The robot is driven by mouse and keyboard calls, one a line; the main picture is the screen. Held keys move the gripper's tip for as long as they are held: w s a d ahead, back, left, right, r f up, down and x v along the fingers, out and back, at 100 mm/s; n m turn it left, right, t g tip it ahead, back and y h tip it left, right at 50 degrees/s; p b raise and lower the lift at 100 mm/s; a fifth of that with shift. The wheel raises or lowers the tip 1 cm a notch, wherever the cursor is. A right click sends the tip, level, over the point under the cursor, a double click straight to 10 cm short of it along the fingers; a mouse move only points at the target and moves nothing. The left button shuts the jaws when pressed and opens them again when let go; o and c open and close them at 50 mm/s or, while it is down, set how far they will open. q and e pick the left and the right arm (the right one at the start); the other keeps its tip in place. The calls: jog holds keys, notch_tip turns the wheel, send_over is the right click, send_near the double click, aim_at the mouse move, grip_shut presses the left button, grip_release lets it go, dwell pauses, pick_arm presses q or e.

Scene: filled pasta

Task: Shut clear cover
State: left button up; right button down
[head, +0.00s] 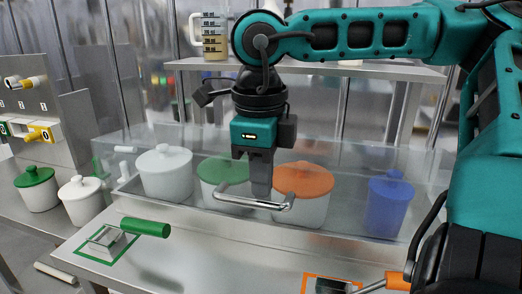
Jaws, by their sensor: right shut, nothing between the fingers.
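The clear cover (346,160) is a see-through panel over a long well of lidded pots. A metal bar handle (240,203) shows near its front, in the middle of the head view. The cover's edges are faint, and I cannot tell how far it is from closed. My right gripper (260,192) points down at the handle, its fingers shut with nothing between them. The fingertips overlap the handle in the picture; I cannot tell if they touch it. My left gripper is not in view.
Under the panel are a white pot (166,174), a green-lidded pot (222,172), an orange-lidded pot (301,185) and a blue pot (389,205). A green-handled tool (146,228) lies at the front left. A metal shelf (350,71) runs behind. The counter's front middle is clear.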

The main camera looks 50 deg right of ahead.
jog(key=shift+f, duration=0.6)
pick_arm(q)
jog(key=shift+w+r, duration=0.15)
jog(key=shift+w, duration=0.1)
